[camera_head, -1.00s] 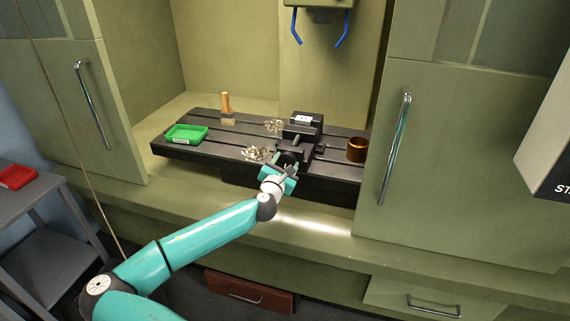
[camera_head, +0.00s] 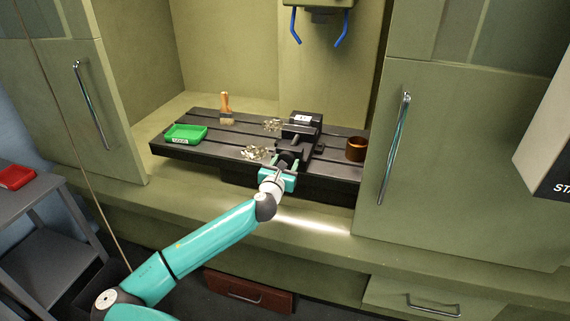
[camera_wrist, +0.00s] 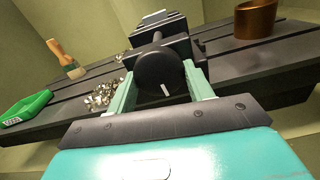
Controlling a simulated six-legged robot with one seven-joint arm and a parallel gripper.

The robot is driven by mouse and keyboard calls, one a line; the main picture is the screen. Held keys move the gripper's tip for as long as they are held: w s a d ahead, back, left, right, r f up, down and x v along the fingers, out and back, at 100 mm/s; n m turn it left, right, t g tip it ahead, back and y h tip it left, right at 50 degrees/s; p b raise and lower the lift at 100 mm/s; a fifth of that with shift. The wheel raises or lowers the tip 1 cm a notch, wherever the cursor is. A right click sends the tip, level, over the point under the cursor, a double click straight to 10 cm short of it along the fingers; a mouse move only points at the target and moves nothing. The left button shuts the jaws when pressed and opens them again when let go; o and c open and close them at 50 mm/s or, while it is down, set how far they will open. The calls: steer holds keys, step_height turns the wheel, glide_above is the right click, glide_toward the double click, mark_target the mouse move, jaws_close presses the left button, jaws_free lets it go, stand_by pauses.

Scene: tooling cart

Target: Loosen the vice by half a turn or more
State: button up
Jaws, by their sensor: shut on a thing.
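The black vice (camera_head: 301,127) stands on the slotted dark table (camera_head: 215,146), with its screw end facing me. Its round black knob (camera_wrist: 159,77) carries a short white mark, low and slightly right of centre in the wrist view. My gripper (camera_head: 287,165) reaches the knob from the front. In the wrist view my gripper (camera_wrist: 162,88) has one teal finger on each side of the knob, shut on it. The knob hides part of the vice screw behind it. The gap between the vice jaws is hard to judge.
A green tray (camera_head: 186,133), a brush (camera_head: 226,108) and metal shavings (camera_head: 257,153) lie left of the vice. A copper-coloured cup (camera_head: 356,149) stands to its right. Cabinet doors with handles (camera_head: 397,145) flank the opening. Blue hooked parts (camera_head: 342,30) hang above.

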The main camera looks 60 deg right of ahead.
steer(key=o, duration=1)
steer(key=shift+c, duration=0.2)
steer(key=s+a, duration=0.2)
steer(key=a, duration=1.1)
steer(key=shift+a, duration=0.3)
steer(key=shift+s, duration=0.1)
